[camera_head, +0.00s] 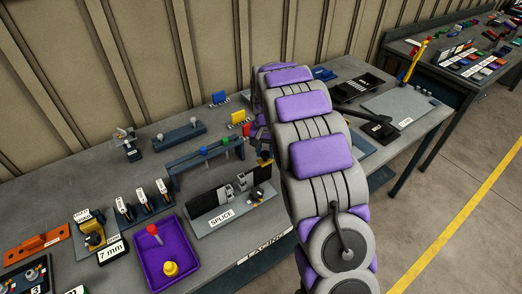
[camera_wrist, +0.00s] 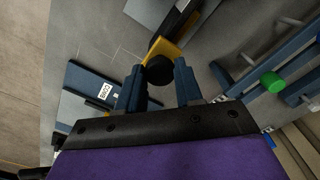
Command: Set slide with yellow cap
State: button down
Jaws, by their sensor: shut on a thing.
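The blue rail (camera_head: 190,160) in the head view carries slides with a blue cap (camera_head: 203,150) and a green cap (camera_head: 225,141). In the wrist view, the green cap (camera_wrist: 272,81) is right of my gripper (camera_wrist: 159,70). My gripper's two blue fingers are shut on a black knob (camera_wrist: 159,69) with a yellow arm (camera_wrist: 163,48) beside it. In the head view my arm hides most of the gripper.
The splice fixture (camera_head: 222,219) stands in front of the rail. A purple tray (camera_head: 183,278) with red and yellow pieces is at the front left. A labelled blue block (camera_wrist: 105,88) lies left of the fingers in the wrist view. A second table (camera_head: 455,85) stands at right.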

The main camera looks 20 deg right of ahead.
jog(key=c, duration=1.2)
grip_release()
jog(key=shift+w, duration=0.1)
jog(key=o, duration=0.5)
jog(key=shift+d, duration=0.3)
jog(key=shift+c, duration=0.2)
jog(key=shift+r, duration=0.1)
jog(key=shift+a+r, duration=0.1)
jog(key=shift+r, duration=0.1)
notch_tip(320, 180, up, 17)
jog(key=p, duration=0.3)
jog(key=shift+f, duration=0.15)
